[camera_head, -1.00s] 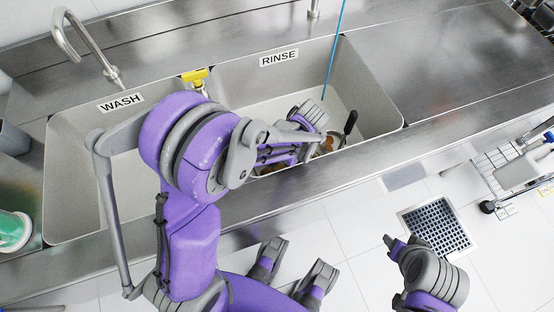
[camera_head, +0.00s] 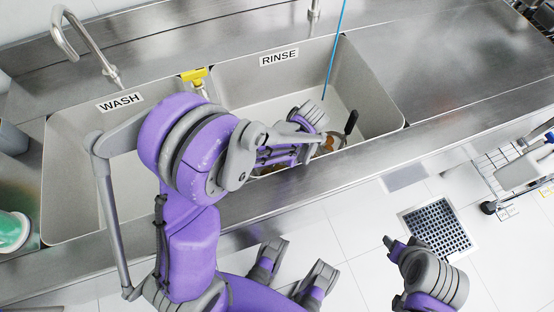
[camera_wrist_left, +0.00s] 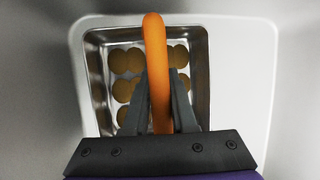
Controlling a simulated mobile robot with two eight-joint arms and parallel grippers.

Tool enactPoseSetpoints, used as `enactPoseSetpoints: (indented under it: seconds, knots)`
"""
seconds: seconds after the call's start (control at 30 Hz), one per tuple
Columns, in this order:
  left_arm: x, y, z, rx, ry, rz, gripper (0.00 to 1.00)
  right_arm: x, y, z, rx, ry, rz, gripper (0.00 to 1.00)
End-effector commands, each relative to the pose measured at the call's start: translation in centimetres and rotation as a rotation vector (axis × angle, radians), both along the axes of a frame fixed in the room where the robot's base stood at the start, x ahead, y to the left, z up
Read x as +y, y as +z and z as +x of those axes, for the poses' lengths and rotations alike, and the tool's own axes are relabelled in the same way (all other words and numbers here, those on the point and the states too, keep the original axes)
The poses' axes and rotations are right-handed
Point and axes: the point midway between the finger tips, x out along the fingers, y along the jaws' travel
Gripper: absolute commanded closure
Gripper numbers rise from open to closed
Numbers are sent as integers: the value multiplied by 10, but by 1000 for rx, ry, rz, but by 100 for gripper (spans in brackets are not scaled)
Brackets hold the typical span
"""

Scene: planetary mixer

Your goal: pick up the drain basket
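In the left wrist view, the drain basket (camera_wrist_left: 98,72) is a rectangular metal container with an orange handle (camera_wrist_left: 157,60) and several brown round pieces inside. My left gripper (camera_wrist_left: 160,82) has one dark finger on each side of the handle, and both appear to press against it. In the head view, my left gripper (camera_head: 290,152) is down in the rinse sink (camera_head: 365,88), and my arm hides most of the basket. I cannot tell whether the basket rests on the sink floor. My right gripper (camera_head: 393,243) is over the floor in front of the counter; its finger gap is not clear.
A black-handled item (camera_head: 351,122) is in the rinse sink beside my left gripper. A blue rod (camera_head: 333,60) rises from the sink. The wash sink (camera_head: 75,165) is at left. The counter right of the sinks (camera_head: 450,80) is clear. A wire cart (camera_head: 510,165) stands at right.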

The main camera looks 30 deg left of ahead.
Motion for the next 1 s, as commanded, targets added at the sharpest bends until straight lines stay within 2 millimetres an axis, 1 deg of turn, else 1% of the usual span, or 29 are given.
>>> enactPoseSetpoints:
  seconds: [0.03,0.1,0.13,1.0]
  knots:
    - [0,0,0,0,0,0,86,0,0,0,0,0,0,45]
    - [0,0,0,0,0,0,99,0,0,0,0,0,0,45]
    - [0,0,0,0,0,0,100,0,0,0,0,0,0,45]
    - [0,0,0,1,0,-1,100,0,0,0,0,0,0,45]
